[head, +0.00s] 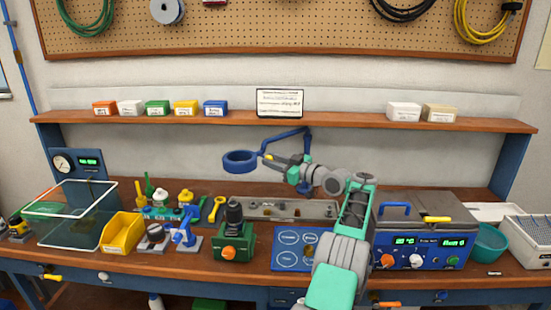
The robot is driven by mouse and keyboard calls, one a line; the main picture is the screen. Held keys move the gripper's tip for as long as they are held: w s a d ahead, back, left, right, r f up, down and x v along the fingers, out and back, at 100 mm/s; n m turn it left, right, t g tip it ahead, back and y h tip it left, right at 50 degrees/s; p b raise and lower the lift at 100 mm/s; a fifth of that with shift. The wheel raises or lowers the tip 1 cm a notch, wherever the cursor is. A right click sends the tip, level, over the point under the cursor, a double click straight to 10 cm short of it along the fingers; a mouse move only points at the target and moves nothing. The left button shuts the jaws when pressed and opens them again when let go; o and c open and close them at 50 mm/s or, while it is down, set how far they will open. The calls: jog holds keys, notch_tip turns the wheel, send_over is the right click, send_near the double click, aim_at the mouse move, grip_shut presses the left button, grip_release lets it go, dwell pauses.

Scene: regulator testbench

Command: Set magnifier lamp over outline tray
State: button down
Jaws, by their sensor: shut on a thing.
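The magnifier lamp (240,161) is a blue ring on a jointed blue arm. It hangs above the back of the bench, left of my gripper. My gripper (274,158) is shut on the lamp's small yellow grip beside the ring; the exact contact is small in view. The outline tray (275,262) is a flat blue panel with white circle outlines, near the bench's front edge. The ring is above, behind and to the left of the tray, not over it. My arm hides the tray's right side.
A green fixture (235,245) with an orange knob stands left of the tray. A blue control box (415,251) stands to the right. A grey metal rail (285,209) lies behind the tray. A shelf (340,121) with small boxes spans the back. A yellow bin (120,233) stands left.

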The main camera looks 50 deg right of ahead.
jog(key=shift+d, duration=0.1)
dwell(0.3)
jog(key=c, duration=1.1)
grip_release()
jog(key=shift+w, duration=0.1)
jog(key=shift+c, duration=0.2)
jog(key=s+a+r+b, duration=0.7)
jog(key=s+a+r, duration=0.2)
jog(key=r, duration=0.4)
jog(key=shift+s+a, duration=0.4)
jog(key=shift+a, duration=0.2)
jog(key=shift+w, duration=0.1)
jog(key=shift+c, duration=0.5)
